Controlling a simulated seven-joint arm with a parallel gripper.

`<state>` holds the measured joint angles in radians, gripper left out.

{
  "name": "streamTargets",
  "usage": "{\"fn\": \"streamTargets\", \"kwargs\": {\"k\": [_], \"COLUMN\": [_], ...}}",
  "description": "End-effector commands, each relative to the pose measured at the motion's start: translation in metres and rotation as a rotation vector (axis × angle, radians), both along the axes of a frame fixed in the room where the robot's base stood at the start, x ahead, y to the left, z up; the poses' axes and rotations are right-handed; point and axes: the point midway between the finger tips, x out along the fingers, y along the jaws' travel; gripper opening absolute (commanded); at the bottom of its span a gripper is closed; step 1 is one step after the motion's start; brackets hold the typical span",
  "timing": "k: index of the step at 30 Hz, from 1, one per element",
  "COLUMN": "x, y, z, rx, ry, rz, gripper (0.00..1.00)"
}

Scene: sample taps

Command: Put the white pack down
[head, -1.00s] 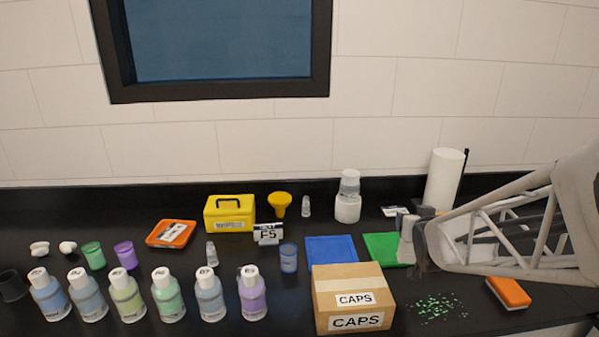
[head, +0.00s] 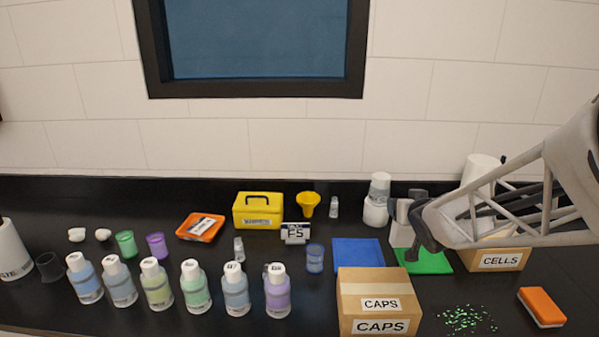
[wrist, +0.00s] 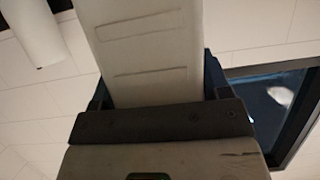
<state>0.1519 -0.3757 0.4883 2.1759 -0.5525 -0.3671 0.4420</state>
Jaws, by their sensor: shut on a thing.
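The white pack (head: 402,234) is held upright in my gripper (head: 409,202), seen in the head view over the back left part of the green mat (head: 428,263). In the wrist view the pack (wrist: 145,50) is a large pale block with ridges, between the dark jaws of my gripper (wrist: 152,100). My gripper is shut on it. I cannot tell whether the pack's lower end touches the mat.
A blue mat (head: 358,256) lies left of the green one. The CAPS box (head: 372,290) stands in front, and the CELLS box (head: 498,260) is to the right, partly behind my arm. A white bottle (head: 376,210) stands close left of my gripper. Green bits (head: 465,320) lie in front.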

Motion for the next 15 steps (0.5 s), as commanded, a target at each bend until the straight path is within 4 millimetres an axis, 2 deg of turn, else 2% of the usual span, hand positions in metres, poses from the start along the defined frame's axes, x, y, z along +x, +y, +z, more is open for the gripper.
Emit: {"fn": "streamTargets", "kwargs": {"k": [1,6,15], "x": [0.009,0.033,0.064], "y": [0.014,0.058,0.142], "z": [0.003,0.010,0.018], "rx": [-0.001,0.000,0.000], "ry": [-0.001,-0.001,-0.001], "rz": [0.036,0.151,0.357], "gripper": [0.41,0.41,0.41]}}
